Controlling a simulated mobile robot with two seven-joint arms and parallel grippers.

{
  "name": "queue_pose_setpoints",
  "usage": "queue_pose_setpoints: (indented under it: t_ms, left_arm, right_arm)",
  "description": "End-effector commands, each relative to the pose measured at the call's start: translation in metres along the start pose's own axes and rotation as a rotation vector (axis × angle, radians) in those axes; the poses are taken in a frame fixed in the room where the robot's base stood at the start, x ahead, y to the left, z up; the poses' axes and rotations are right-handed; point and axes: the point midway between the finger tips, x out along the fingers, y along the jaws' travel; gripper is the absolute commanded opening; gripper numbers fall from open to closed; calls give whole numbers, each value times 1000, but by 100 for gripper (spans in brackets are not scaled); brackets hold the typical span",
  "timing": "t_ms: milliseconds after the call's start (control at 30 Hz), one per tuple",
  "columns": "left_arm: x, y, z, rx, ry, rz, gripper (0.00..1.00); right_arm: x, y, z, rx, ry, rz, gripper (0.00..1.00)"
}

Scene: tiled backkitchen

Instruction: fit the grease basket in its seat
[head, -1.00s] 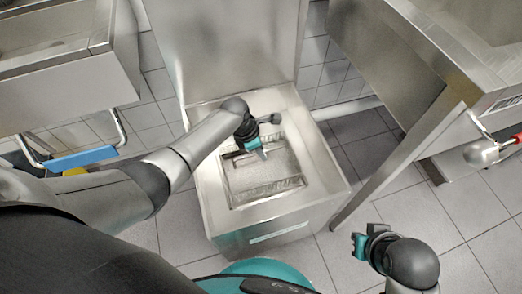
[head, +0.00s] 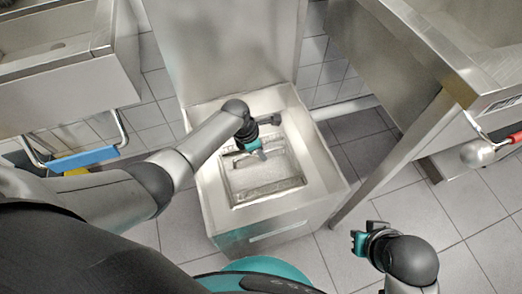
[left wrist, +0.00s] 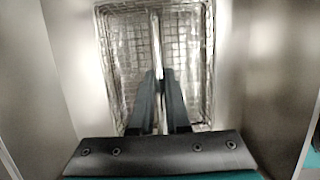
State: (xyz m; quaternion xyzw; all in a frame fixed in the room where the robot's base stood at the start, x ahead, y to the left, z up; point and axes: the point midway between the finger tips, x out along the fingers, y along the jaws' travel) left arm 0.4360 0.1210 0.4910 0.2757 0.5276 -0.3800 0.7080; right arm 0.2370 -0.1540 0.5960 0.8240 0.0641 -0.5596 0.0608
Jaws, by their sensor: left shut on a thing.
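The grease basket (head: 267,182) is a square wire-mesh basket inside the open steel box (head: 328,195) on the floor. In the left wrist view the basket (left wrist: 192,60) lies between the pale box walls, with a bar-like handle (left wrist: 157,45) across its middle. My left gripper (head: 258,153) reaches down into the box from the left. Its dark fingers (left wrist: 158,90) are shut on the handle. The fingers and arm hide part of the basket's far side. I cannot tell whether the basket rests fully in its seat. My right gripper (head: 364,236) is outside the box, at the right, away from the basket.
A raised steel panel (head: 225,45) stands behind the box. A steel sink unit (head: 70,75) is at the left, with a blue item (head: 85,158) on its rail. A steel table (head: 400,70) and a red-handled ladle (head: 480,152) are at the right. Tiled floor is clear around the box.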

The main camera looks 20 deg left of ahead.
Motion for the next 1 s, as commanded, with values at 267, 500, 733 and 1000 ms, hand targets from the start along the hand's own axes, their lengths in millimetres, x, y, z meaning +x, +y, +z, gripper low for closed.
queue_pose_setpoints:
  t_ms: [267, 500, 733, 1000]
  left_arm:
    - [1, 1, 1, 0, -3, 2, 0]
    - [4, 1, 0, -1, -4, 2, 0]
    - [4, 1, 0, 0, -3, 2, 35]
    - [5, 0, -1, 0, -1, 1, 49]
  right_arm:
    - [1, 0, 0, 0, 0, 0, 0]
    - [2, 0, 1, 0, 0, 0, 0]
    - [2, 0, 1, 0, 0, 0, 0]
    - [2, 0, 1, 0, 0, 0, 0]
